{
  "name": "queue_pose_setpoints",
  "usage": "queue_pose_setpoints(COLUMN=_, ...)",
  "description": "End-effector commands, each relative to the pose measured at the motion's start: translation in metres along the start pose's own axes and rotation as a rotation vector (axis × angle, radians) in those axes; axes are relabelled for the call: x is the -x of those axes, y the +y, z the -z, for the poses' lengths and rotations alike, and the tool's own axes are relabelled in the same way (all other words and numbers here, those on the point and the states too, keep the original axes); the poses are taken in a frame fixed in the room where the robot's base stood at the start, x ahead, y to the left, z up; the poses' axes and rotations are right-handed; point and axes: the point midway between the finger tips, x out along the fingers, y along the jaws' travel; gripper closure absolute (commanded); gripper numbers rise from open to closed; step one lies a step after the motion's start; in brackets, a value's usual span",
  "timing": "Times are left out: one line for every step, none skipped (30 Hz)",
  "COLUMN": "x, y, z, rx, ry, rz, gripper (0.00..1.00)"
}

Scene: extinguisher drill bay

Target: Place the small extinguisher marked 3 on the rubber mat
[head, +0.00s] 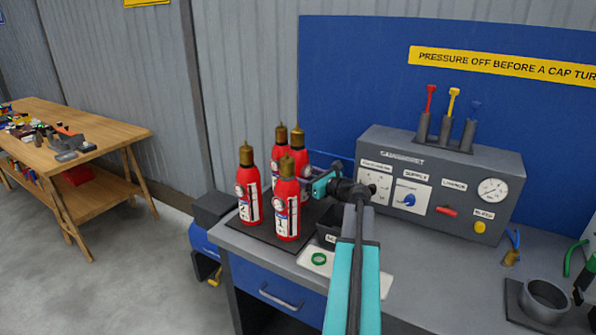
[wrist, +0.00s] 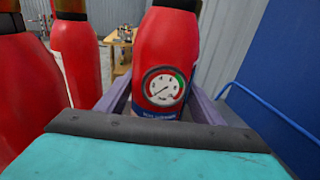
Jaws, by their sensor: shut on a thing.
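Several red extinguishers with brass-coloured tops stand close together at the bench's left end. The left one (head: 248,190) appears marked 2 and the front one (head: 287,210) appears marked 1; both stand on a dark mat (head: 263,236). My gripper (head: 310,186) is at the right of the group, shut on an extinguisher (wrist: 162,55) with a round gauge facing the wrist camera. In the head view this seems to be the rear right one (head: 299,152), partly hidden by the front one. Its number is not readable, and I cannot tell whether its base touches the mat.
Other extinguishers (wrist: 80,60) stand close on the left in the wrist view. A grey control panel (head: 440,180) is right of my gripper. A white card with a green ring (head: 319,259) lies in front. A grey cup (head: 545,298) stands on another dark pad (head: 515,305) at right.

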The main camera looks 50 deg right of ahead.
Motion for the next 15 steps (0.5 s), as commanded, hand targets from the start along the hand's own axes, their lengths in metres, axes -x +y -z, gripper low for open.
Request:
queue_pose_setpoints(x=0.0, y=0.0, z=0.0, rx=-0.003, ry=-0.007, rz=0.0, gripper=1.0)
queue_pose_setpoints(x=0.0, y=0.0, z=0.002, rx=-0.004, ry=-0.007, rz=0.0, gripper=1.0)
queue_pose_setpoints(x=-0.001, y=0.0, z=0.005, rx=-0.004, ry=-0.007, rz=0.0, gripper=1.0)
queue_pose_setpoints(x=-0.001, y=0.0, z=0.008, rx=-0.004, ry=-0.007, rz=0.0, gripper=1.0)
queue_pose_setpoints(x=-0.001, y=0.0, z=0.01, rx=-0.003, ry=-0.007, rz=0.0, gripper=1.0)
queue_pose_setpoints(x=-0.001, y=0.0, z=0.013, rx=-0.002, ry=-0.007, rz=0.0, gripper=1.0)
queue_pose_setpoints(x=-0.001, y=0.0, z=0.015, rx=-0.003, ry=-0.007, rz=0.0, gripper=1.0)
queue_pose_setpoints(x=-0.001, y=0.0, z=0.017, rx=-0.003, ry=-0.007, rz=-0.001, gripper=1.0)
queue_pose_setpoints(x=-0.002, y=0.0, z=0.02, rx=-0.003, ry=-0.007, rz=-0.001, gripper=1.0)
queue_pose_setpoints(x=-0.002, y=0.0, z=0.021, rx=-0.003, ry=-0.007, rz=-0.001, gripper=1.0)
queue_pose_setpoints(x=-0.002, y=0.001, z=0.022, rx=-0.003, ry=-0.007, rz=-0.001, gripper=1.0)
queue_pose_setpoints(x=-0.002, y=0.001, z=0.023, rx=-0.002, ry=-0.007, rz=-0.001, gripper=1.0)
queue_pose_setpoints(x=-0.002, y=0.001, z=0.023, rx=-0.002, ry=-0.007, rz=-0.001, gripper=1.0)
queue_pose_setpoints(x=-0.002, y=0.001, z=0.023, rx=-0.002, ry=-0.008, rz=-0.001, gripper=1.0)
queue_pose_setpoints(x=-0.002, y=0.001, z=0.024, rx=-0.002, ry=-0.008, rz=-0.001, gripper=1.0)
